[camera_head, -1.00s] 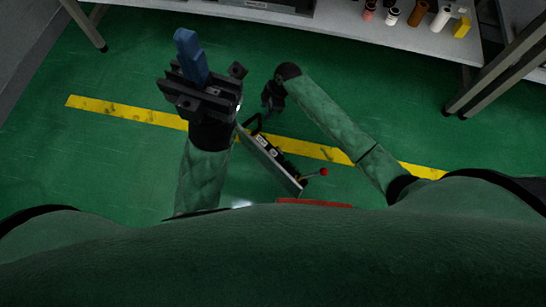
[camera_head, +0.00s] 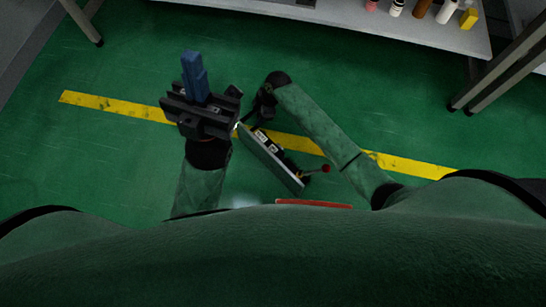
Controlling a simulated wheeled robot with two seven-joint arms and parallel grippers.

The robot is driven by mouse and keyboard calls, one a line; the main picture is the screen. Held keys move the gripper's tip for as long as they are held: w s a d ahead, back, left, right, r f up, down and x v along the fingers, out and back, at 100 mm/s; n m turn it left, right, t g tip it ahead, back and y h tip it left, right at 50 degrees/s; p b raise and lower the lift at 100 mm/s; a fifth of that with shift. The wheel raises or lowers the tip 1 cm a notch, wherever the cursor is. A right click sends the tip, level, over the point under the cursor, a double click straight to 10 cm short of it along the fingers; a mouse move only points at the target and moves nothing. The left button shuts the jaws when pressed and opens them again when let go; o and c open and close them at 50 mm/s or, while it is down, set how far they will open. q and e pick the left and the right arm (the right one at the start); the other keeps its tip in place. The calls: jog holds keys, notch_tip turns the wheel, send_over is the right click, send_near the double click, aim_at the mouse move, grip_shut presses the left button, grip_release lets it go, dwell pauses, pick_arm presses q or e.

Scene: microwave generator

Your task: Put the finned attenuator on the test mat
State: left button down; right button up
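My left gripper (camera_head: 197,112) is at the left centre of the head view, raised above the floor. A long, stepped blue piece (camera_head: 193,75) stands up from between its dark jaws, and the gripper looks shut on it. It may be the finned attenuator; I cannot make out fins. My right gripper (camera_head: 262,103) is a small dark shape below the bent end of my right arm. Its fingers are too dark and small to tell open from shut. I see no test mat in this view.
A grey-white table (camera_head: 350,33) crosses the top, its front edge beyond both grippers. Small bottles (camera_head: 422,9) and a yellow block (camera_head: 468,19) stand at its right. A table leg (camera_head: 505,72) is at right. Green floor with a yellow stripe (camera_head: 110,104) lies between.

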jog(key=shift+c, duration=0.2)
grip_shut()
dwell(1.2)
